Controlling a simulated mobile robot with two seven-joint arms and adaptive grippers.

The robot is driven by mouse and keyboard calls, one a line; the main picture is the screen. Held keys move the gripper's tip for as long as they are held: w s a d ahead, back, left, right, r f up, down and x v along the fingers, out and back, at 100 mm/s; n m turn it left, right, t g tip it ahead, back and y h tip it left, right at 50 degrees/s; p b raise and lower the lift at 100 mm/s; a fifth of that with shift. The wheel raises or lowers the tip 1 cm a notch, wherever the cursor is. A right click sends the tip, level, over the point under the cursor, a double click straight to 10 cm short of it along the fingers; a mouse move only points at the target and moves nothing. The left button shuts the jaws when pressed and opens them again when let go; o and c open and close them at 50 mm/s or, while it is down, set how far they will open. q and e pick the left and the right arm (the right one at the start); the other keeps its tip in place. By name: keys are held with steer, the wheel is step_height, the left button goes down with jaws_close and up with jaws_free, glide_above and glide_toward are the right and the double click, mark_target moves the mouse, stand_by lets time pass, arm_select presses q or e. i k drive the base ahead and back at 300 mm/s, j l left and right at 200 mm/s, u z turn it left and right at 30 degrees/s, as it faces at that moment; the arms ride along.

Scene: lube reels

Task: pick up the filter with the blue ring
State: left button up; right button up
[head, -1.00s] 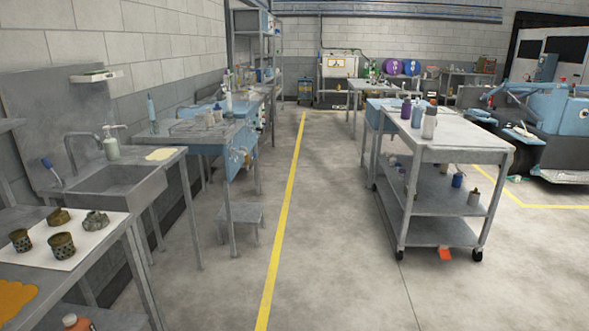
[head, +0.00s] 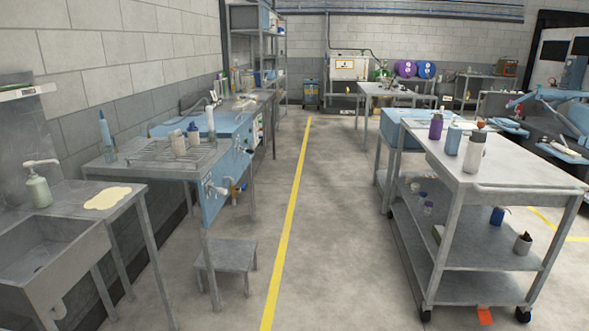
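I cannot make out for certain a filter with a blue ring at this distance. Small pale cylinders (head: 178,144) stand on the wire-rack bench (head: 130,160) at the left, and one beside them has a dark bluish top (head: 193,134). On the upper shelf of the grey cart at the right stand a purple bottle (head: 436,127), a blue bottle (head: 453,141) and a white-grey bottle (head: 474,152). A small blue container (head: 497,216) stands on the cart's middle shelf. Neither of my grippers is in view.
A sink (head: 50,262) with a soap bottle (head: 37,188) is at the near left. A low stool (head: 228,256) stands before the rack bench. The grey cart (head: 520,184) bounds the right side. The floor along the yellow line (head: 290,215) is clear.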

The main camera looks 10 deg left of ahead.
mark_target(193, 131)
steer(key=i, duration=1.65)
steer(key=u, duration=0.05)
